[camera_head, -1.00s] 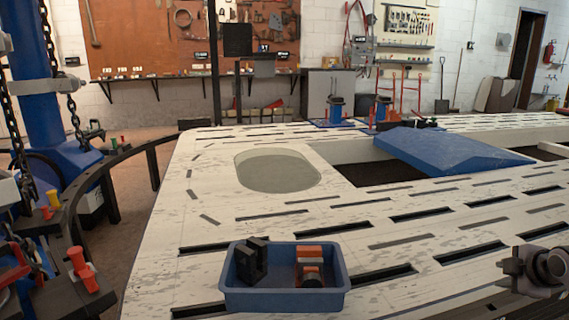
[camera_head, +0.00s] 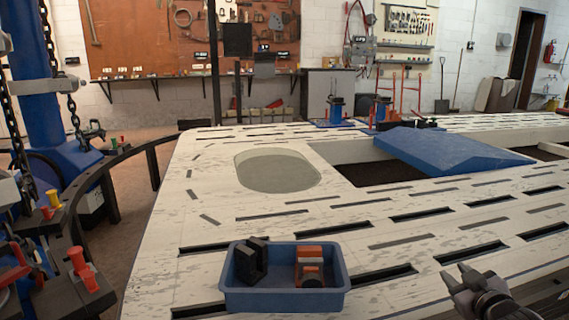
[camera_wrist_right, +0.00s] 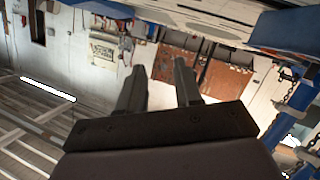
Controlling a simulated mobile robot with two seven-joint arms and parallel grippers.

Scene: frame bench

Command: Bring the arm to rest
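My right gripper (camera_head: 457,276) is at the lower right of the head view, over the slotted white bench and to the right of the blue bin. It also shows in the right wrist view (camera_wrist_right: 160,74), where its two dark fingers stand apart with nothing between them. My right arm runs off the bottom right of the head view. My left gripper and left arm are not in view.
A blue bin (camera_head: 286,300) on the white bench (camera_head: 215,265) holds black parts (camera_head: 251,262) and orange parts (camera_head: 309,254). A sloped blue panel (camera_head: 450,152) lies farther back beside a dark opening. The bench between them is mostly clear.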

